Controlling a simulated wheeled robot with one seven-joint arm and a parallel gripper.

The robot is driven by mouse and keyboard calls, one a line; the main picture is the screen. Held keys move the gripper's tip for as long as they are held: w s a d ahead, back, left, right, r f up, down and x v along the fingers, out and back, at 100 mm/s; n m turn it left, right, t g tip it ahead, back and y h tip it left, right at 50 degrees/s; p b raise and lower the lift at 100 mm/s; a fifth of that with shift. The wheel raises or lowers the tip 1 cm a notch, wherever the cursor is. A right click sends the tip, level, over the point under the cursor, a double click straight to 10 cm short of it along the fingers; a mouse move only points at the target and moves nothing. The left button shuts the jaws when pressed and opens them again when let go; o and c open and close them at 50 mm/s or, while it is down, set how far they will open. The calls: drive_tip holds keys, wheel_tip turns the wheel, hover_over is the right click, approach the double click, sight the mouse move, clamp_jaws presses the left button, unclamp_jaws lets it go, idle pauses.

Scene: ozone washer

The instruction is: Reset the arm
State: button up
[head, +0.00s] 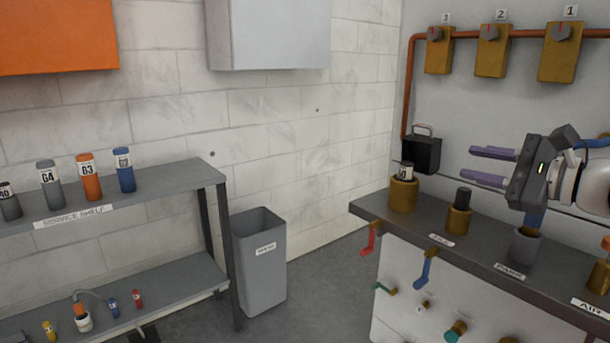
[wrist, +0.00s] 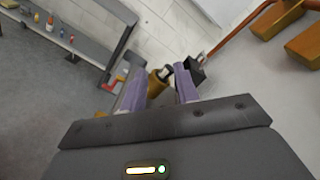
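My gripper (head: 490,166) is at the right in the head view, level above the bench, with its two purple fingers pointing left. The fingers are apart and nothing shows between them in the head view. In the wrist view the open fingers (wrist: 160,95) point toward a brass holder (wrist: 158,84) and a black box (wrist: 194,74), both beyond the fingertips. In the head view that brass holder (head: 403,195) holds a dark cylinder with a white label (head: 406,171).
The bench (head: 465,244) carries several brass holders and a grey cup (head: 525,245) below my gripper. Brass valve boxes (head: 491,58) line the copper pipe above. A service shelf (head: 130,195) and grey bin (head: 262,262) stand left.

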drive_tip(key=s+a+f+n+g+h, duration=0.3)
drive_tip(key=s+a+f+n+g, duration=0.4)
drive_tip(key=a+f, duration=0.6)
drive_tip(key=s+f+n+h, duration=0.7)
drive_tip(key=s+f+n, duration=0.4)
drive_tip(key=s+f, duration=0.2)
drive_tip(key=shift+s+a+f+g+h, duration=0.3)
drive_tip(key=shift+a+f+g+h, duration=0.1)
